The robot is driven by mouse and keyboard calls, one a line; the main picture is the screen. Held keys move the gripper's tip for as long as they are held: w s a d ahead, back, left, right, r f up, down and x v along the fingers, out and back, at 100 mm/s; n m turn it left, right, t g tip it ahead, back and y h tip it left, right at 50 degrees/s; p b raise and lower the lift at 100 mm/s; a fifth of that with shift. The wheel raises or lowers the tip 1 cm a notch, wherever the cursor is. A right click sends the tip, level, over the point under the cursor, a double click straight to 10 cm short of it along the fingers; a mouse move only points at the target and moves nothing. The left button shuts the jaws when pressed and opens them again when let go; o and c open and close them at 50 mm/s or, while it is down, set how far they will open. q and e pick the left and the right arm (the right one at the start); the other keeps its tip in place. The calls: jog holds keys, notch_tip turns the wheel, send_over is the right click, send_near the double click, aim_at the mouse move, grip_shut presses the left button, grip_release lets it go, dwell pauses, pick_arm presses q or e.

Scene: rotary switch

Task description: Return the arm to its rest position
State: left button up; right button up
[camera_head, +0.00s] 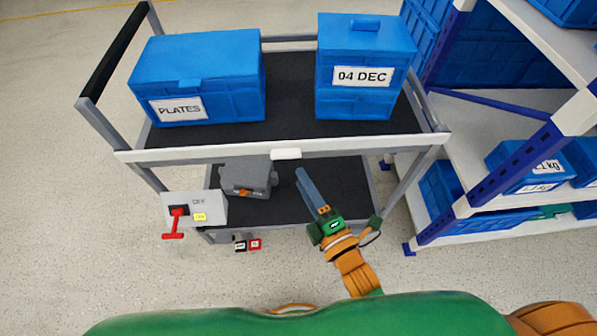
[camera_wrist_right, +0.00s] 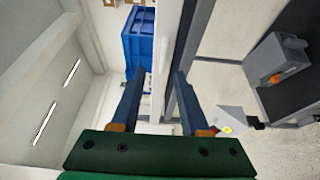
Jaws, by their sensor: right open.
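My right gripper (camera_head: 300,174) reaches forward from the bottom of the head view, in front of the cart's lower shelf. It holds nothing. In the right wrist view its two fingers (camera_wrist_right: 157,80) stand wide apart with a grey cart rail beyond them. A white switch box (camera_head: 212,209) with a red rotary handle (camera_head: 175,224) hangs at the cart's left front corner, well left of the gripper. The handle's grip points down. The box also shows in the right wrist view (camera_wrist_right: 232,118). My left gripper is not in view.
The cart (camera_head: 290,147) carries a blue PLATES box (camera_head: 197,75) and a blue 04 DEC box (camera_head: 363,70) on top. A grey case (camera_head: 247,175) sits on its lower shelf. A shelf rack (camera_head: 500,215) with blue bins stands right. The floor left is clear.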

jog(key=shift+w, duration=0.1)
jog(key=shift+f, duration=0.1)
jog(key=s+d+f+m+g+h, duration=0.1)
jog(key=s+d+f+m+g, duration=0.15)
jog(key=f, duration=0.55)
jog(key=s+d+f+m+g+h, duration=0.2)
jog(key=s+f+m, duration=0.15)
jog(key=f, duration=0.35)
jog(key=s+d+f+m+g+h, duration=0.1)
jog(key=s+d+f+m+g, duration=0.15)
jog(key=f, duration=0.55)
jog(key=s+d+f+m+g+h, duration=0.1)
jog(key=s+d+f+m+g, duration=0.1)
jog(key=s, duration=0.4)
jog(key=s+d+f+m+g+h, duration=0.1)
jog(key=s+d+f+m+g, duration=0.2)
jog(key=s+f+m, duration=0.2)
jog(key=s+d+f+m+g+h, duration=0.1)
jog(key=s+d+f+m+g, duration=0.2)
jog(key=s, duration=0.6)
notch_tip(320, 180, down, 2)
jog(key=shift+m+g+p, duration=0.3)
jog(key=shift+m, duration=0.45)
